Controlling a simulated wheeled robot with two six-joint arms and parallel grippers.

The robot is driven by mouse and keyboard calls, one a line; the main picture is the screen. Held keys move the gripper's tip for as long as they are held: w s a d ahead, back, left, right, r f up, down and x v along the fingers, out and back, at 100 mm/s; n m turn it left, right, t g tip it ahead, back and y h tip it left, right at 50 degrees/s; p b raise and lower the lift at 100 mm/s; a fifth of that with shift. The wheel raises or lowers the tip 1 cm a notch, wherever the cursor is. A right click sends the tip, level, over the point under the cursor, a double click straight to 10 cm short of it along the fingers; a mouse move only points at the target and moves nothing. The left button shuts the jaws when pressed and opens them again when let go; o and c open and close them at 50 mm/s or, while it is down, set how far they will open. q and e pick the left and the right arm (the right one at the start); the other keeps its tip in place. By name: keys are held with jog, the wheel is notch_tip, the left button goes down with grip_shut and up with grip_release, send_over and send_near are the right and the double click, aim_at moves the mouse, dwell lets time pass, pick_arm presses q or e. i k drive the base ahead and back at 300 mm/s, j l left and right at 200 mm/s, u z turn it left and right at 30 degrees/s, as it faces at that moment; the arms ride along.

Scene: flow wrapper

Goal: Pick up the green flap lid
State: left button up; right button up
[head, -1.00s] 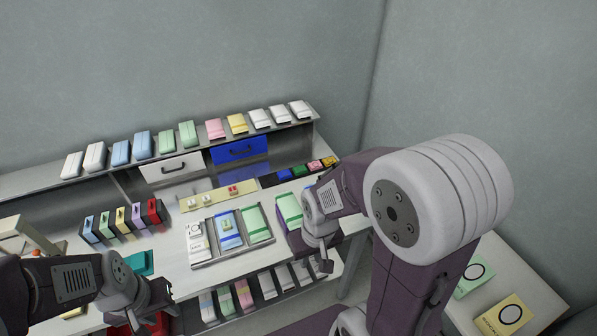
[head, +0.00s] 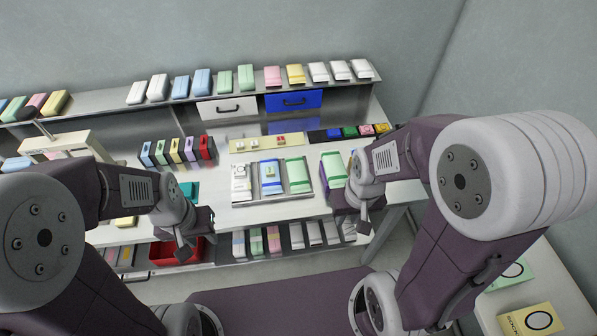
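A light-green flat piece (head: 334,167) lies at the right end of the worktop, with a purple side showing under it; it may be the green flap lid. Another green-and-white piece (head: 297,175) lies in the right compartment of the grey tray (head: 262,197). My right gripper (head: 364,222) hangs in front of the worktop's right end, just below the green piece in the picture, and seems to hold nothing. My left gripper (head: 184,250) points down near the red bin at the front left. The fingers of both are too small and dark to judge.
A red bin (head: 166,253) and a shelf of packs sit below the worktop (head: 215,212). Several coloured boxes (head: 176,150) stand in a row at the back. A blue drawer (head: 293,101) is behind. A side table (head: 560,290) with cards is at right.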

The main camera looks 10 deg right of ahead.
aim_at(348, 132)
jog(key=i+l+u, duration=0.1)
jog(key=l, duration=0.2)
jog(key=i+l+u, duration=0.15)
jog(key=l, duration=0.15)
jog(key=i+l+u, duration=0.1)
jog(key=l, duration=0.25)
jog(key=i+l+u, duration=0.15)
jog(key=l, duration=0.15)
